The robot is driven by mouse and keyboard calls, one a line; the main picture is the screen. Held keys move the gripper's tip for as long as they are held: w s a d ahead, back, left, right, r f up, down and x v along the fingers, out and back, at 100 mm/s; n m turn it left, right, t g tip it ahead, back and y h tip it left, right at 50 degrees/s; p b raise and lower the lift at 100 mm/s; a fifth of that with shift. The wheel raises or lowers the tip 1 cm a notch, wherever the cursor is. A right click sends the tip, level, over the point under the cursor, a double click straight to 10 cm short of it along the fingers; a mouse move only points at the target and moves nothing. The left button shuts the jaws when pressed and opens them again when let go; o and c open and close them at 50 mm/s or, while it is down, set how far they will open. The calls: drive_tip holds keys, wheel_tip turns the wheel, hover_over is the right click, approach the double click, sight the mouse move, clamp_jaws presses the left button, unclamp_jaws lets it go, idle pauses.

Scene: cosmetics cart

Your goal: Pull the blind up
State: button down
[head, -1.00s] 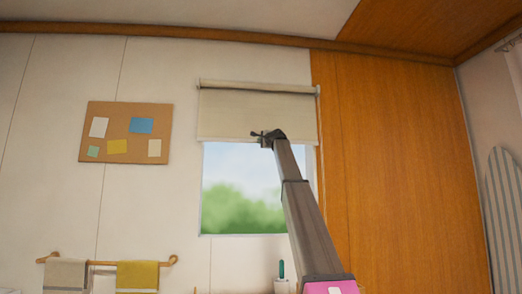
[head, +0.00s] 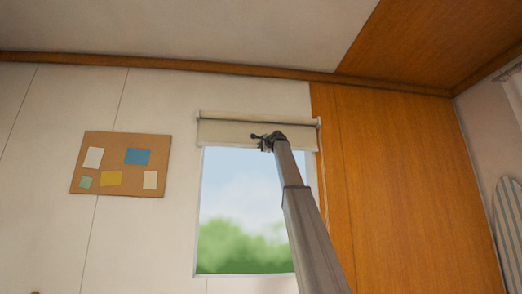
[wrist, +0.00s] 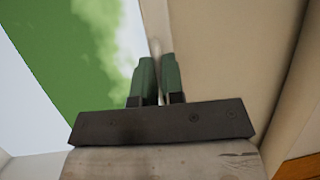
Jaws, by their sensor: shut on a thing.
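The blind (head: 226,133) is a cream roller blind at the top of the window. It hangs only a short way below its roller, and most of the window pane (head: 240,205) is uncovered. My gripper (head: 262,138) is at the blind's lower part, right of its middle. In the wrist view the two green fingers of my gripper (wrist: 157,78) are close together at the edge of the cream blind (wrist: 215,60). They are shut on the blind's lower edge; the exact contact is partly hidden by the fingers.
A wooden panel or cabinet (head: 400,190) stands right of the window. A cork board with notes (head: 120,163) hangs on the wall to the left. The ceiling (head: 180,35) is above the blind. A striped board (head: 508,225) shows at the far right.

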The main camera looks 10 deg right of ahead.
drive_tip(key=c, duration=1.2)
unclamp_jaws()
drive_tip(key=shift+c, duration=0.2)
drive_tip(key=v, duration=1)
drive_tip(key=shift+s, duration=0.4)
drive_tip(key=shift+d+f, duration=0.1)
